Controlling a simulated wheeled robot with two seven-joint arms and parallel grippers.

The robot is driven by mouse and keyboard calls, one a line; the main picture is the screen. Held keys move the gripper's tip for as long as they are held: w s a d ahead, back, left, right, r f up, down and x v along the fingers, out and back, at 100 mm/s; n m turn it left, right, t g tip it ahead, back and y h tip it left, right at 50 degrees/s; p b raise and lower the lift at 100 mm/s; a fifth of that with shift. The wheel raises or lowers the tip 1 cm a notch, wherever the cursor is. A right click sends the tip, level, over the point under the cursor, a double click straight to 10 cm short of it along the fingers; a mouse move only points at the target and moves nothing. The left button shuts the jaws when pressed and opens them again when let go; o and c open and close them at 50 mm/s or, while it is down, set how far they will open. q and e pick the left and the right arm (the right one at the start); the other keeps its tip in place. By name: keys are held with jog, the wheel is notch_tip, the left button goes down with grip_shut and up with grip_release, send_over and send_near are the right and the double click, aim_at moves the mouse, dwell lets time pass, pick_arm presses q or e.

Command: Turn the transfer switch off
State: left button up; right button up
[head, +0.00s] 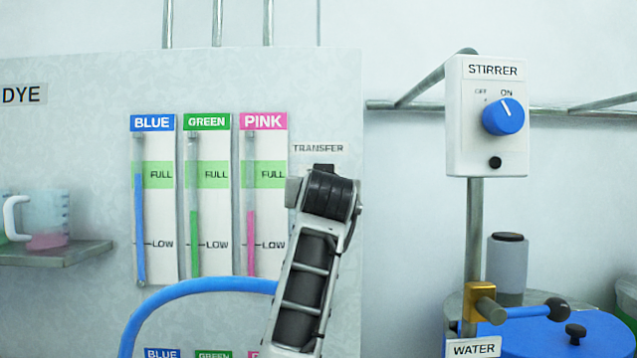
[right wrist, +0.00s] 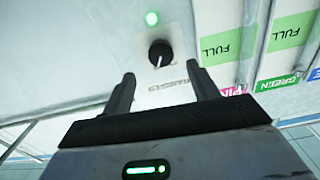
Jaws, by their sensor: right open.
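The transfer switch is a small round black knob (right wrist: 160,53) with a white pointer line, on the pale panel in the right wrist view. The TRANSFER label (head: 318,148) shows in the head view, but my right arm hides the knob and the gripper there. My left gripper is not in view.
Blue, green and pink level gauges (head: 208,200) are on the panel left of my right arm. A blue hose (head: 190,288) curves below them. A stirrer box (head: 487,135) with a blue knob stands at the right, above a blue lid (head: 545,335).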

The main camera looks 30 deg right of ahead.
jog(key=p+x, duration=0.1)
jog(key=x, duration=0.5)
jog(key=shift+w, duration=0.25)
jog(key=shift+d, duration=0.1)
jog(key=c, duration=1)
